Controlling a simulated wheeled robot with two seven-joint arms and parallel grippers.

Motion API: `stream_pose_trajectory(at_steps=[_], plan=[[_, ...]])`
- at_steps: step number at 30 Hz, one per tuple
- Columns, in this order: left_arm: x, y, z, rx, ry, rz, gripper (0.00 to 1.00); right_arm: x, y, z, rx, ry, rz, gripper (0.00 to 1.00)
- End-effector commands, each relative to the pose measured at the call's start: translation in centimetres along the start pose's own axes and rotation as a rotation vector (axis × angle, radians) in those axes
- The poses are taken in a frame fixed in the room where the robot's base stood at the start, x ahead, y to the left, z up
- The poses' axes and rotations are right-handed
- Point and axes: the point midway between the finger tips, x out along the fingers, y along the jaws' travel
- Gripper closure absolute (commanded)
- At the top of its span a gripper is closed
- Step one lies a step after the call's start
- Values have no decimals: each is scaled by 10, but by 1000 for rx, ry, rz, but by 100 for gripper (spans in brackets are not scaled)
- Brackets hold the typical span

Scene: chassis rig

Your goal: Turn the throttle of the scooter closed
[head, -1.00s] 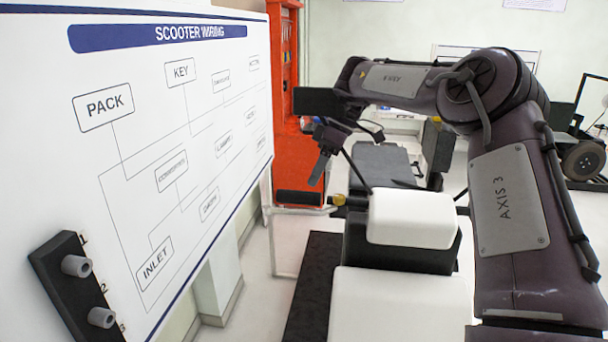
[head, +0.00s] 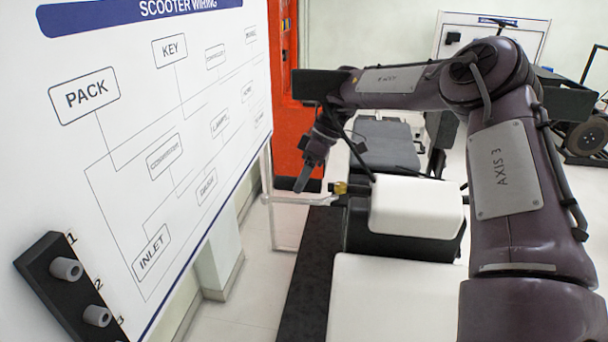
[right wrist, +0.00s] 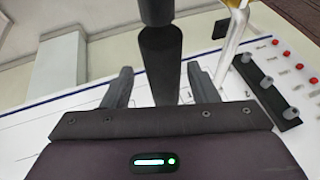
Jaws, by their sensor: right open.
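The throttle is a dark cylindrical grip (head: 284,184) at the left end of the scooter's handlebar, beside a brass-coloured collar (head: 340,188). My right gripper (head: 303,183) reaches down over the grip and partly covers it in the head view. In the right wrist view, the dark grip (right wrist: 160,60) stands upright in the picture between the two spread fingers of my right gripper (right wrist: 158,72). Clear gaps show on both sides, so the fingers look apart from it. The throttle's turn angle cannot be told. My left gripper is not in view.
The white scooter console (head: 415,207) is right of the grip, with a grey seat (head: 385,150) behind. A wiring board (head: 150,130) stands close on the left, with a peg block (head: 70,285) at its lower corner. A red cabinet (head: 290,130) is behind the grip.

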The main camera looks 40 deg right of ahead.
Motion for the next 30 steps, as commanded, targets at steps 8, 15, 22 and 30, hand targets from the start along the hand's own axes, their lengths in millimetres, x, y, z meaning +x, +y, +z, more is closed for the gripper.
stream_pose_trajectory(at_steps=[8,15,22,30], plan=[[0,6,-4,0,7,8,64,0,0,0,-1,0,0,61],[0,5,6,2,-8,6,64,0,0,0,-1,0,1,91],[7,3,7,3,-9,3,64,2,0,1,-10,0,22,91],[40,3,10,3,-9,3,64,6,-2,2,-66,4,151,91]])
